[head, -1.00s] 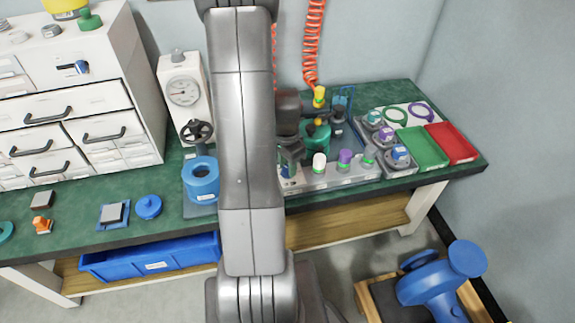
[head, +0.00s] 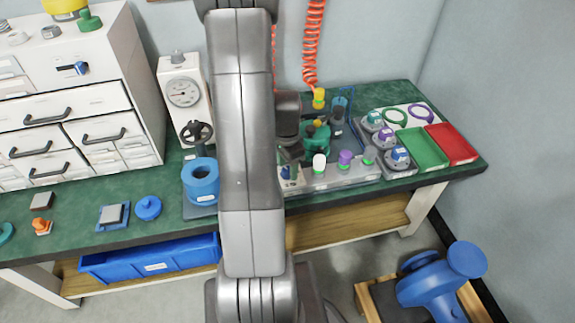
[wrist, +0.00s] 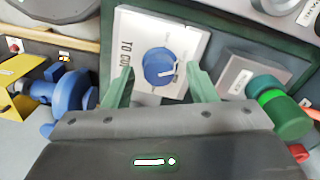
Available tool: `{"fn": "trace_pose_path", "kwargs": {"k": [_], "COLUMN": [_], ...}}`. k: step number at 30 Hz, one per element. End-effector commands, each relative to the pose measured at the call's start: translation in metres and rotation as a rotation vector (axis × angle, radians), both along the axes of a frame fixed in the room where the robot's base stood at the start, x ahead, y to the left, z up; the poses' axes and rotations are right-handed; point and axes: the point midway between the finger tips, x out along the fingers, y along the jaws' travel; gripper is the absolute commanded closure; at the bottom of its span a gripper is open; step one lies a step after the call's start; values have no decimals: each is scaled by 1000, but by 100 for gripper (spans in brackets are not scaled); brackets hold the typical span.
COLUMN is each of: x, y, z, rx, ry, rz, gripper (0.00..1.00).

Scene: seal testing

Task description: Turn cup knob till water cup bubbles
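A round blue knob (wrist: 158,67) with a white pointer line sits on a white plate (wrist: 130,45) with partly hidden lettering, in the wrist view. My gripper (wrist: 161,74) is open, its two green fingers on either side of the knob, with a gap visible at each side. In the head view my gripper (head: 291,152) hangs over the left end of the white strip on the bench, and a bit of the blue knob (head: 286,172) shows below it. I cannot make out the water cup or any bubbles; my arm hides part of the bench.
White-, purple- and green-topped fittings (head: 345,158) stand just right of my gripper, with a green fitting (head: 317,136) behind. A green tray (head: 423,148) and red tray (head: 453,143) lie at the right. A gauge stand (head: 184,95) and blue ring part (head: 201,180) are left of my arm.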

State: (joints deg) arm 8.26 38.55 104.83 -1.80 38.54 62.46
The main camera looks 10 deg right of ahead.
Motion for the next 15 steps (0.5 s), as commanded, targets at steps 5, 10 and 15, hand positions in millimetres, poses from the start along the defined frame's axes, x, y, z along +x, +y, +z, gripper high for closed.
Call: {"fn": "trace_pose_path", "kwargs": {"k": [5, 10, 15], "x": [0, 1, 3], "y": [0, 0, 1], "z": [2, 22, 61], "rx": [0, 0, 0], "ry": [0, -3, -5], "rz": [0, 0, 0], "gripper": [48, 48, 48]}}
